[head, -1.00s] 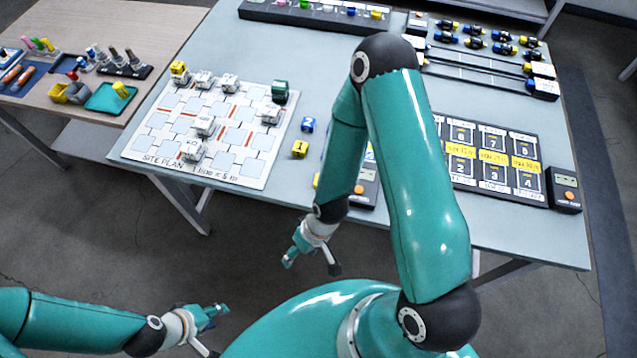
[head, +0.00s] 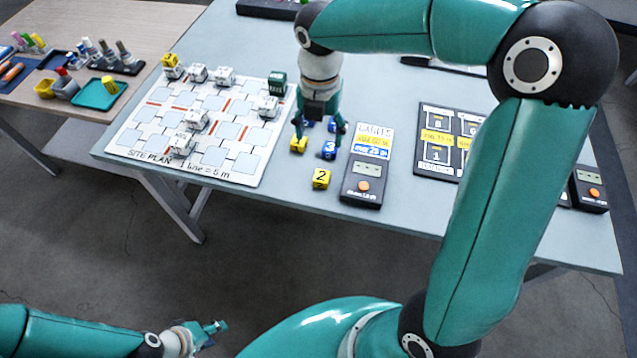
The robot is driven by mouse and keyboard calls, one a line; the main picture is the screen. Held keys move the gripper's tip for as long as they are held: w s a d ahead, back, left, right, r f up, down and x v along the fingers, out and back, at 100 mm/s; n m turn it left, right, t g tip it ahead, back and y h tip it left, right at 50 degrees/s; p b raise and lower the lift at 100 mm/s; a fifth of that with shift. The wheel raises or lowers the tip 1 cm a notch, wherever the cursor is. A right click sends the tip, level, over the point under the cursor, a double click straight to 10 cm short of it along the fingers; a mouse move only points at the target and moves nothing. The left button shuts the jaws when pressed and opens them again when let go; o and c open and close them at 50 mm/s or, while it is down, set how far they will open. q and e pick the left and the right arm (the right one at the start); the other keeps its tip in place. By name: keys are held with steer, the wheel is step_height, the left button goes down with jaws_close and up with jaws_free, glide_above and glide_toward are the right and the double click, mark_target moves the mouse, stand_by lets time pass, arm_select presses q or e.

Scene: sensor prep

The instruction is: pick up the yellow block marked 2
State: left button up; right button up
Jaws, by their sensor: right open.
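The yellow block marked 2 (head: 321,178) sits on the blue-grey table near its front edge, its number facing me. My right gripper (head: 320,130) points down behind it, fingers apart, over a cluster of blocks and apart from the yellow 2. Another yellow block (head: 299,145) and a blue block marked 3 (head: 329,150) lie just in front of the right fingers. More blue blocks show partly between the fingers. My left gripper (head: 208,336) is low at the bottom left, off the table; its finger gap is unclear.
A white site plan board (head: 190,135) with white blocks lies left of the cluster. A dark meter (head: 362,182) with an orange button stands right of the yellow 2. My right forearm hides much of the table's right side. A wooden table (head: 80,25) stands at left.

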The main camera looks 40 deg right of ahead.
glide_above(322, 177)
steer(key=f, duration=1.1)
steer(key=shift+a, duration=0.25)
steer(key=shift+d+f, duration=0.15)
steer(key=shift+f, duration=1.2)
steer(key=shift+d+f, duration=0.1)
steer(key=shift+f, duration=1.25)
steer(key=c, duration=1.1)
